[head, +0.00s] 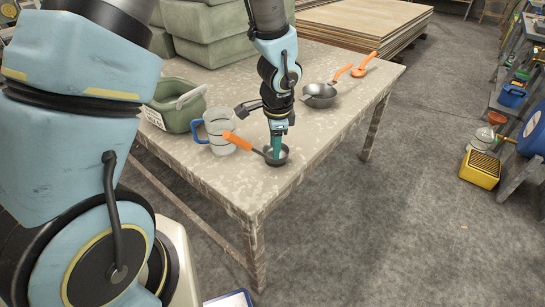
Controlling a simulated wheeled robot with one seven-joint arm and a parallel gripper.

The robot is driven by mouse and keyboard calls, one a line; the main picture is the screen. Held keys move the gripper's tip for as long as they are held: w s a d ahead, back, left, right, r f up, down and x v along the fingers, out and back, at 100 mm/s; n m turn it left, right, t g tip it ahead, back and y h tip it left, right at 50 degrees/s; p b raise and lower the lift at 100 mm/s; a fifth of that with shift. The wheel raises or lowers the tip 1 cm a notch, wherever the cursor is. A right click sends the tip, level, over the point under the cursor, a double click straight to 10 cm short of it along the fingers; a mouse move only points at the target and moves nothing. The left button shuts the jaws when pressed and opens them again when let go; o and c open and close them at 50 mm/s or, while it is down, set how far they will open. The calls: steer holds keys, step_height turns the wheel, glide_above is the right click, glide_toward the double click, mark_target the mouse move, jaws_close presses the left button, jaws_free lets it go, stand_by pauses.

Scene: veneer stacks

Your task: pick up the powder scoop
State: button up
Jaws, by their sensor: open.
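A scoop with an orange handle (238,141) and a small dark round bowl (283,160) lies on the worn table (310,140), near its front corner. It appears to be the powder scoop. My gripper (276,153) points straight down over this bowl, with its teal fingers at or inside the rim. The jaws are open. Whether they touch the bowl I cannot tell; the fingers hide part of it. The handle points left and slightly up, clear of the fingers.
A clear cup with a blue handle (216,132) stands just left of the scoop's handle. A green bin (177,108) is behind it. A metal pan (319,97) and an orange utensil (361,66) lie farther right. Green cases (212,45) stand at the back. The table's front edge is close.

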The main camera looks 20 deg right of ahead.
steer(key=shift+w+d+f+p, duration=0.1)
steer(key=shift+w+f, duration=0.05)
steer(key=shift+f, duration=0.75)
steer(key=shift+w+d+f+p, duration=0.1)
steer(key=shift+w+d+f, duration=0.05)
steer(key=shift+f, duration=0.7)
steer(key=shift+w+d+f+p, duration=0.1)
steer(key=shift+w+f, duration=0.05)
steer(key=shift+f, duration=0.75)
jaws_close()
